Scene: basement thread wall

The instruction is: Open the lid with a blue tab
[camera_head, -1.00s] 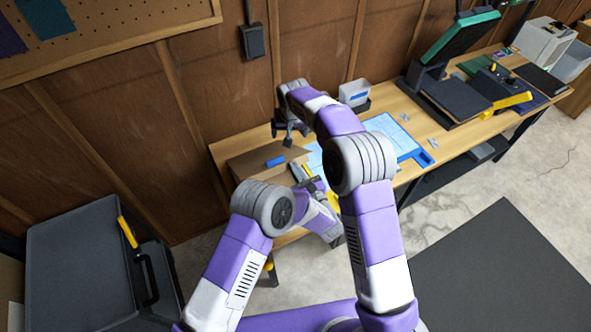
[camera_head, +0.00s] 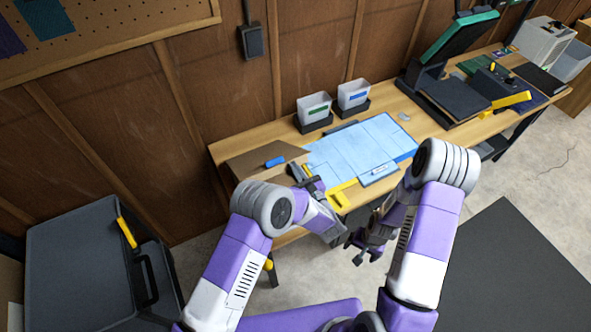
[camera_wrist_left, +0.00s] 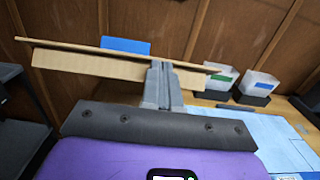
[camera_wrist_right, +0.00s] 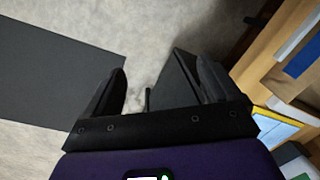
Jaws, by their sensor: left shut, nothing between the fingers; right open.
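A brown cardboard box (camera_wrist_left: 110,72) stands at the left end of the workbench. Its flat lid (camera_head: 250,154) carries a blue tab (camera_head: 275,161), which also shows upright at the lid's edge in the left wrist view (camera_wrist_left: 125,46). My left gripper (camera_head: 306,173) is shut and empty at the box's right side. Its closed fingers (camera_wrist_left: 160,85) overlap the right part of the box and lid edge in the left wrist view; I cannot tell whether they touch.
A light blue mat (camera_head: 350,148) covers the bench middle. A yellow-edged piece (camera_head: 342,194) lies at its front. Bins with green (camera_head: 314,107) and blue (camera_head: 353,95) labels stand at the back. A press-like machine (camera_head: 450,75) stands right; a dark case (camera_head: 85,265) is at lower left.

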